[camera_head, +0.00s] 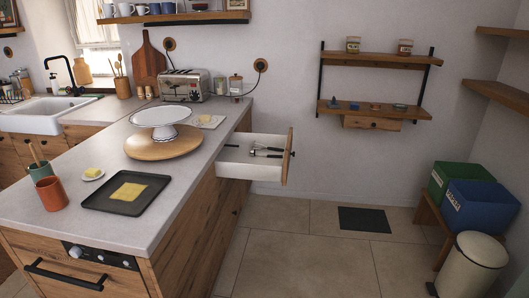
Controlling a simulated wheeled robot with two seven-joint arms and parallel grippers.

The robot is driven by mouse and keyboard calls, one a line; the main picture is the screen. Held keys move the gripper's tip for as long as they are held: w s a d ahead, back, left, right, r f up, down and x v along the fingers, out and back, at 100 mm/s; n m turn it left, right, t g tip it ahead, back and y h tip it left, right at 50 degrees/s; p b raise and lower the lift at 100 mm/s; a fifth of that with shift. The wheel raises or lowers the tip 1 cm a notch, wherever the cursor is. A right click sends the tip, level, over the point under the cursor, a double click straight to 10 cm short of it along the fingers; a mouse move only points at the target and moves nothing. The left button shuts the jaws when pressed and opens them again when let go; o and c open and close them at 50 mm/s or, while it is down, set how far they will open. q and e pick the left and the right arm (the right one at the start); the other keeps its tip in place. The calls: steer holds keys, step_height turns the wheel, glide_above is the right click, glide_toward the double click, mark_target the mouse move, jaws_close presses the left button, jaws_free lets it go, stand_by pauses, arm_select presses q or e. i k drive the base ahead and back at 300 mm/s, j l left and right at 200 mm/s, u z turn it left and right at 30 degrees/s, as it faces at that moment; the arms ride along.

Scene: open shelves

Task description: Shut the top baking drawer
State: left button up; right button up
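The top baking drawer (289,152) is pulled out from the far end of the wooden counter's right side. Its white side wall (248,171) faces me and its wooden front is at the right. Dark-handled utensils (265,150) lie inside it. The drawer stands well open above the tiled floor. Neither of my grippers shows in the head view.
The counter (195,185) carries a white cake stand (161,118), a dark tray (127,192), an orange cup (52,194) and a toaster (184,86). Tiled floor (300,258) is clear right of the counter. Bins (470,262) stand at the far right.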

mark_target(226, 164)
steer(key=l, duration=1.35)
steer(key=i+l+u, duration=0.15)
steer(key=i, duration=0.3)
steer(key=i+l+u, duration=0.1)
steer(key=i, duration=0.4)
steer(key=i+l+u, duration=0.15)
steer(key=i, duration=0.3)
steer(key=i+l+u, duration=0.1)
steer(key=i+l, duration=0.15)
steer(key=i, duration=0.15)
steer(key=i+l+u, duration=0.15)
steer(key=i, duration=0.3)
steer(key=l, duration=0.1)
